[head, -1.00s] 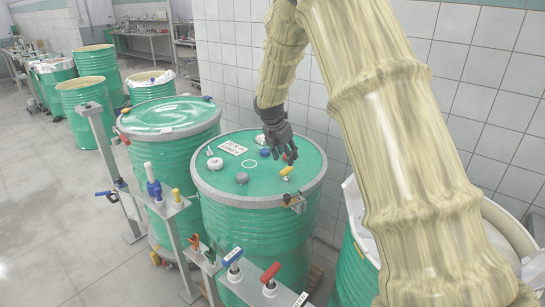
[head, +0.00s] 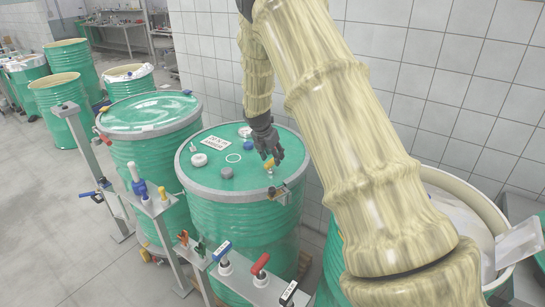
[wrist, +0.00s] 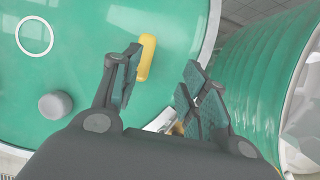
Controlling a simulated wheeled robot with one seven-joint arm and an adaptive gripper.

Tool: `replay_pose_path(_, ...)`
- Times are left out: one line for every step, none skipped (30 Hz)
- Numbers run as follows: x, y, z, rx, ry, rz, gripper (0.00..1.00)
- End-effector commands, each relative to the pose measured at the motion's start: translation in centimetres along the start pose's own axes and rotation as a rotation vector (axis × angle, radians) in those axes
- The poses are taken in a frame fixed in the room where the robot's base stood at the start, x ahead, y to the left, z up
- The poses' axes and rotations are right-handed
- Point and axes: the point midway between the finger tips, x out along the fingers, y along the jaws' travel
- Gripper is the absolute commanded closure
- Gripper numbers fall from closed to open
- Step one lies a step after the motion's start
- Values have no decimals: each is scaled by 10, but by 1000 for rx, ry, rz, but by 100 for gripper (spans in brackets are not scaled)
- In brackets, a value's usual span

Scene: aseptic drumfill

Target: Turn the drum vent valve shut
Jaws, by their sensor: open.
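The drum vent valve (head: 268,165) has a yellow handle and stands on the green drum lid near its right rim. In the wrist view the yellow handle (wrist: 147,58) shows as a short bar, just past the left finger's tip and close to the drum's rim. My gripper (head: 268,156) points down above the valve in the head view. In the wrist view my gripper (wrist: 165,82) has its fingers spread, with nothing held between them. The handle lies nearer the left finger than the right. I cannot tell whether a finger touches it. The valve's stem is hidden in the wrist view.
The lid also carries a grey cap (head: 226,172), a blue cap (head: 247,145) and a white label (head: 216,142). A rail with a blue-handled valve (head: 222,250) and a red-handled valve (head: 260,264) stands in front. A tiled wall (head: 395,110) is behind the drum.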

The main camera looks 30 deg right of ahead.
Motion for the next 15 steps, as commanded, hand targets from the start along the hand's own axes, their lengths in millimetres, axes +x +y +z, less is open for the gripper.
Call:
replay_pose_path(10,4,0,-3,3,-6,56)
replay_pose_path(14,5,-1,-4,4,-8,56)
replay_pose_path(18,6,0,-4,4,-8,56)
replay_pose_path(21,7,0,-4,4,-8,56)
replay_pose_path(23,7,0,-4,4,-8,56)
replay_pose_path(25,7,0,-4,3,-7,56)
replay_pose_path(26,6,0,-3,3,-5,56)
replay_pose_path(25,5,0,-3,2,-3,56)
replay_pose_path(25,2,0,-2,1,-1,56)
replay_pose_path(24,0,-1,-1,0,1,56)
replay_pose_path(23,-2,-1,0,0,2,56)
replay_pose_path(22,-3,-1,1,-2,5,56)
replay_pose_path(22,-4,-1,1,-2,6,56)
replay_pose_path(21,-5,-1,2,-3,7,56)
replay_pose_path(21,-6,-1,2,-3,7,56)
